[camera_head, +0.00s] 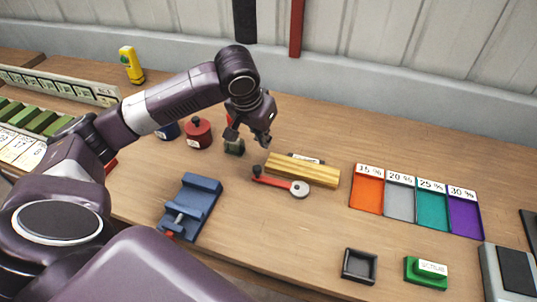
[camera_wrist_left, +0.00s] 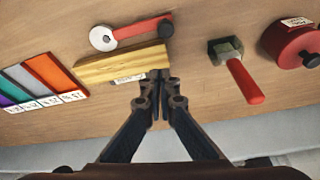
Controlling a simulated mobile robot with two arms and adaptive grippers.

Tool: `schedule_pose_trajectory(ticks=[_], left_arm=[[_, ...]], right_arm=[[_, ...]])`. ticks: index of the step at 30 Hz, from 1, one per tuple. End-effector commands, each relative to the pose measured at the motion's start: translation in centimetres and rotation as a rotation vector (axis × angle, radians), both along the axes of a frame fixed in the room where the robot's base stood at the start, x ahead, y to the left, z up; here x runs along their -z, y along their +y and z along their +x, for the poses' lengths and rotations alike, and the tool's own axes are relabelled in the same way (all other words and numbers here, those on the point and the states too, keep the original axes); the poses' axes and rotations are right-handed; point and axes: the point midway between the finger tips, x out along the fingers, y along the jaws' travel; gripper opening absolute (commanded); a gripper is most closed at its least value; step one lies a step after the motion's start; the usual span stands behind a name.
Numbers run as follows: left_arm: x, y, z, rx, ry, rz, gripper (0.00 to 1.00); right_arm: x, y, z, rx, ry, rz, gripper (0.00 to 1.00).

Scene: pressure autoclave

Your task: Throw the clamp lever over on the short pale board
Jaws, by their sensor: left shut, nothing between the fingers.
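The short pale board (camera_head: 302,171) lies on the table in the head view. It also shows in the left wrist view (camera_wrist_left: 120,66). The clamp lever is a red bar (camera_head: 278,182) with a black knob at its left end and a pale round pivot at its right end. It lies along the board's front side; in the left wrist view the red bar (camera_wrist_left: 145,28) is beyond the board. My left gripper (camera_head: 266,142) is shut and empty, above and just behind the board's left end. Its closed fingers (camera_wrist_left: 160,82) show in the left wrist view near that end.
A dark block (camera_wrist_left: 226,50) with a red handle and a red round pot (camera_head: 198,134) stand left of the board. A blue vise (camera_head: 190,205) is at the front left. Coloured trays (camera_head: 367,190) lie right; a small black tray (camera_head: 359,266) and green block (camera_head: 425,272) are in front.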

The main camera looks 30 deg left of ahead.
Motion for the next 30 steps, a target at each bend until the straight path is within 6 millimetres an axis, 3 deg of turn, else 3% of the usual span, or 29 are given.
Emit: schedule_pose_trajectory(ticks=[4, 10, 17, 23, 30], left_arm=[[-1.0, 1.4, 0.1, -0.048, 0.002, -0.001, 0.00], [-1.2, 1.6, 0.1, -0.055, 0.004, -0.004, 0.00], [-0.9, 1.5, 0.2, -0.054, 0.004, -0.003, 0.00], [1.6, 1.6, 1.0, -0.054, 0.008, -0.003, 0.00], [6.5, 1.7, 2.7, -0.053, 0.007, -0.003, 0.00]], right_arm=[[0.6, 0.1, -0.8, 0.000, 0.010, 0.001, 0.40], [0.6, 0.0, -2.4, -0.001, 0.032, -0.001, 0.40], [0.5, 0.0, -2.5, -0.001, 0.034, -0.001, 0.40], [0.1, -0.2, -1.9, -0.003, 0.026, -0.003, 0.40], [-0.7, -0.4, -1.5, -0.004, 0.019, -0.004, 0.40]])
